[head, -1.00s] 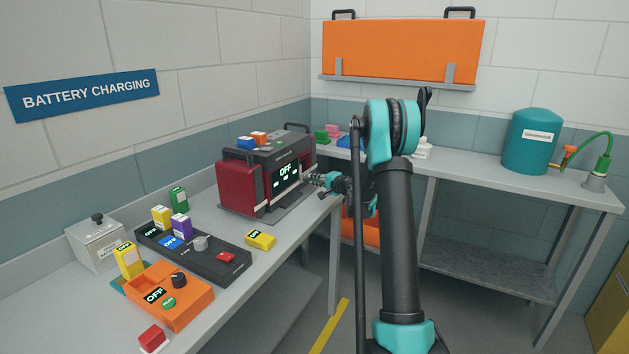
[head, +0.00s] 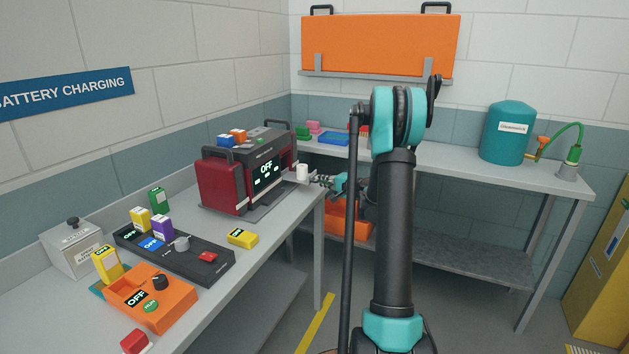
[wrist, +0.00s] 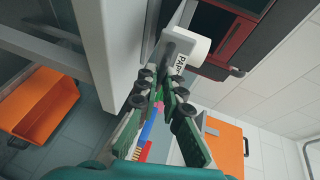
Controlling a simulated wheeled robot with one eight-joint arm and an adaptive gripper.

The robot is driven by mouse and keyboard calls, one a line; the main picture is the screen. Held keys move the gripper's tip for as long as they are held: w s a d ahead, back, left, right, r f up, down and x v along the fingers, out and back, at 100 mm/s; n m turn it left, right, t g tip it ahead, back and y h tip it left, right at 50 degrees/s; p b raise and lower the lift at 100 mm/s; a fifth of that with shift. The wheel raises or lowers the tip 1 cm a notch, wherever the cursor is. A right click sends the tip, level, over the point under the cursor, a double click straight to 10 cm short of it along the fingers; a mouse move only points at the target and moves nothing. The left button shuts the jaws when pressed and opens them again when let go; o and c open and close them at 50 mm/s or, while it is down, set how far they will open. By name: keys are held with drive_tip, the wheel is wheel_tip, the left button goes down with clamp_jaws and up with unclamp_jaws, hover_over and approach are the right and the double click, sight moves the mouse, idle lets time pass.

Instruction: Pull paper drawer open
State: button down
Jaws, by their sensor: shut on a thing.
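The red and grey machine (head: 240,180) stands on the left bench with its screen reading OFF. At its right end, the paper drawer stands out, with a white paper roll (head: 302,172) in view. In the wrist view the white roll (wrist: 187,47) carries a partly hidden label, "PAP", beside the grey drawer (wrist: 181,17). My gripper (head: 321,181) is at the drawer's outer end. In the wrist view its green fingers (wrist: 162,80) are closed together at a dark grip piece by the roll. The exact contact is partly hidden by the fingers.
The left bench (head: 285,228) runs close beside my gripper. An orange bin (head: 350,220) is below and behind it. A back bench (head: 450,165) holds a teal tank (head: 508,135). Open floor lies between the benches.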

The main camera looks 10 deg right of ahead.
drive_tip(key=c, duration=1.6)
unclamp_jaws()
drive_tip(key=shift+c, duration=0.2)
drive_tip(key=v, duration=1.2)
drive_tip(key=shift+r, duration=0.1)
drive_tip(key=s+a+f+n+g+h, duration=0.1)
drive_tip(key=s+a+f+n+g, duration=0.15)
drive_tip(key=s+a, duration=0.55)
drive_tip(key=s+a+f+n+g+h, duration=0.1)
drive_tip(key=s+a+f+n+g, duration=0.2)
drive_tip(key=s+a, duration=0.45)
drive_tip(key=s+d+f+n+g+h, duration=0.2)
drive_tip(key=s+h, duration=0.1)
drive_tip(key=s, duration=0.8)
drive_tip(key=s+d+f+n+g+h, duration=0.2)
drive_tip(key=s+f+n+h, duration=0.1)
drive_tip(key=s, duration=0.9)
